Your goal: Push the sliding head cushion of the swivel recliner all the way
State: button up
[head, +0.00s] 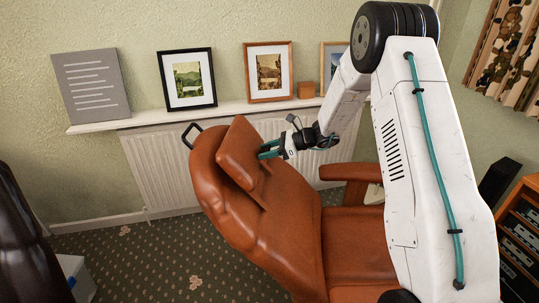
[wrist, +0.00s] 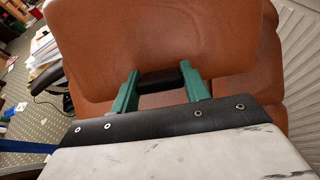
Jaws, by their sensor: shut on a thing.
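The swivel recliner (head: 235,205) is brown leather, its back at the left and its seat towards the lower right. The head cushion (head: 238,152), a padded brown slab, sits at the top of the backrest. It fills the upper part of the wrist view (wrist: 160,35). My gripper (head: 263,150) reaches the cushion from the right.
A black loop handle (head: 190,135) stands behind the backrest top. Behind are a white radiator (head: 155,165) and a shelf (head: 130,121) with framed pictures. An armrest (head: 345,172) lies below my arm. A dark chair (head: 25,245) is at the left; patterned carpet (head: 130,260) is open between.

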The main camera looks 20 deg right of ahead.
jog(key=o, duration=1)
jog(key=shift+d, duration=0.1)
jog(key=v, duration=0.7)
jog(key=shift+s+d+r, duration=0.15)
jog(key=shift+s+d, duration=0.05)
jog(key=shift+d, duration=0.1)
